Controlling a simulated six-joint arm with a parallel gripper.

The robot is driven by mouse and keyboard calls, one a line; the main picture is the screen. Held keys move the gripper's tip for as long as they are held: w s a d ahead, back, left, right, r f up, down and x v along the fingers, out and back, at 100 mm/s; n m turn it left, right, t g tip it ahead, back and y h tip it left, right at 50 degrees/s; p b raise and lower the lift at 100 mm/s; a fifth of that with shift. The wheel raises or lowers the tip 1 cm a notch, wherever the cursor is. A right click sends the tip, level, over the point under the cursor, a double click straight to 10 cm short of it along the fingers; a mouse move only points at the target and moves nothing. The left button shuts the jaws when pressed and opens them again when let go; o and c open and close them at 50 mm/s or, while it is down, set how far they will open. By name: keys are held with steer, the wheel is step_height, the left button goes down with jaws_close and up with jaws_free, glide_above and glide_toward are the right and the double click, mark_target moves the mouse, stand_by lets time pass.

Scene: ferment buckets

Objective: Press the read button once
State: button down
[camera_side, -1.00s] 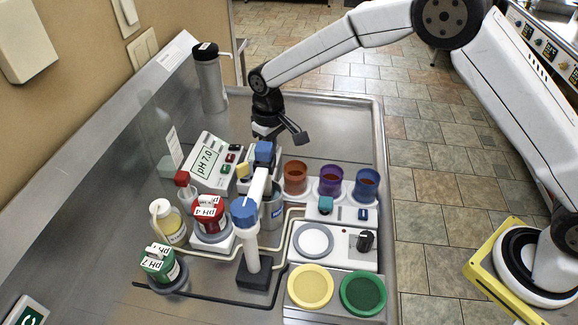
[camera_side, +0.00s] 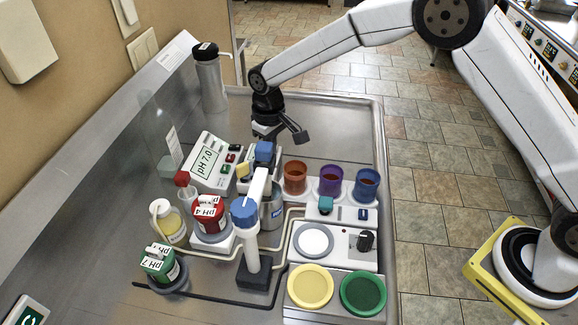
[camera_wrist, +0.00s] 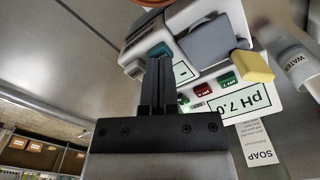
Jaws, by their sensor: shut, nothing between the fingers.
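The pH meter (camera_side: 209,160) stands at the back left with "pH 7.0" on its display (camera_side: 206,161). A dark, a red (camera_side: 230,157) and a green button (camera_side: 226,169) sit in a row beside the display. In the wrist view the red button (camera_wrist: 202,88) and green button (camera_wrist: 226,78) show right of my fingers; I cannot read which is the read button. My gripper (camera_wrist: 160,65) is shut and empty, its fingers together. In the side view it hangs behind and right of the meter, apart from the buttons. Its fingertips are hidden there.
A blue block (camera_side: 264,152) and yellow block (camera_wrist: 254,67) stand near the buttons. A white unit with a teal part (camera_wrist: 160,50) lies beyond my fingertips. Several coloured cups (camera_side: 331,180) stand right. The steel bench behind the cups (camera_side: 335,130) is clear.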

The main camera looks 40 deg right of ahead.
steer(key=shift+r, duration=2.45)
steer(key=shift+s+d+r, duration=0.1)
steer(key=shift+s+d, duration=0.05)
steer(key=shift+d, duration=0.1)
steer(key=s+d+m+t, duration=0.1)
steer(key=s+d, duration=0.6)
steer(key=s, duration=0.5)
steer(key=s+d+m+t, duration=0.1)
steer(key=s+d+m, duration=0.1)
steer(key=s+d, duration=0.6)
steer(key=s, duration=0.3)
steer(key=shift+s+d+t, duration=0.15)
steer(key=shift+s+t, duration=0.15)
steer(key=shift+s, duration=0.05)
